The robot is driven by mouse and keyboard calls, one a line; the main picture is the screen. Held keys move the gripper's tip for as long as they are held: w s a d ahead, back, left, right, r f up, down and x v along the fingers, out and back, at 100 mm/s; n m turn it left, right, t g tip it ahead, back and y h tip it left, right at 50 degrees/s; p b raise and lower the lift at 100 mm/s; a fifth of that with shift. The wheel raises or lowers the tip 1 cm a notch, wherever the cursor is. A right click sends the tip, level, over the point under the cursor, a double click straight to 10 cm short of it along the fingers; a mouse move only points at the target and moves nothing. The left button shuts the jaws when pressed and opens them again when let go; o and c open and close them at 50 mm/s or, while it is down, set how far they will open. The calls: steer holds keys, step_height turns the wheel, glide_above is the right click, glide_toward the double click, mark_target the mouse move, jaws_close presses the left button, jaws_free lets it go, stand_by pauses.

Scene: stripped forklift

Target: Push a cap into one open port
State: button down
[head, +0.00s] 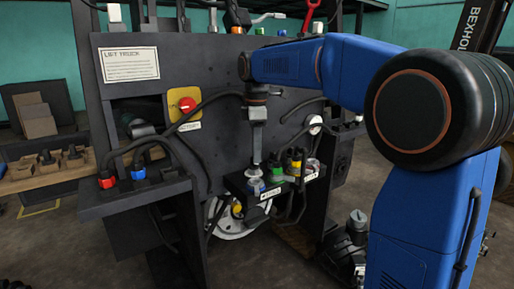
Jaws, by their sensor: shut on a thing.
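My gripper (256,163) points straight down in front of the dark panel, over the left end of a black port block (238,183). It is shut on a small pale cap (254,172), which is mostly hidden at the fingertips. Directly below is a port with a blue and whitish ring (256,187). I cannot tell whether the cap touches it. To the right on the block are a green-ringed port (278,174), a yellow-ringed fitting (296,161) and a pale, reddish fitting (313,165).
A left shelf holds red (107,180) and blue (138,172) connectors with black hoses. A red knob on a yellow plate (186,107) is on the panel. Hoses loop beside the port block. A wooden tray (45,172) with dark parts stands at far left.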

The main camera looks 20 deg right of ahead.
mark_target(255, 167)
steer(key=shift+a+f, duration=0.15)
steer(key=shift+f, duration=1.6)
steer(key=shift+f, duration=1.65)
stand_by(0.9)
steer(key=c, duration=1.3)
jaws_free()
step_height(255, 167, up, 17)
steer(key=shift+f, duration=0.1)
steer(key=s+d+f+m+t, duration=0.15)
steer(key=s+f+m, duration=0.25)
steer(key=s, duration=0.4)
steer(key=s+d+f+m+t, duration=0.1)
steer(key=s+d+f+m, duration=0.3)
steer(key=s, duration=0.5)
steer(key=s+f+m, duration=0.2)
steer(key=s+f, duration=0.3)
steer(key=f, duration=0.1)
steer(key=s+d+f+m+t, duration=0.1)
steer(key=s+f+m, duration=0.2)
steer(key=s+f, duration=0.3)
steer(key=s+f+m+t, duration=0.1)
steer(key=s+f+m, duration=0.1)
steer(key=s+f, duration=0.3)
steer(key=shift+s+d+f+m, duration=0.1)
steer(key=shift+d+f+m, duration=0.05)
steer(key=shift+f, duration=0.45)
steer(key=shift+s+d+f+m, duration=0.1)
steer(key=shift+d+f+m, duration=0.05)
steer(key=shift+f, duration=0.4)
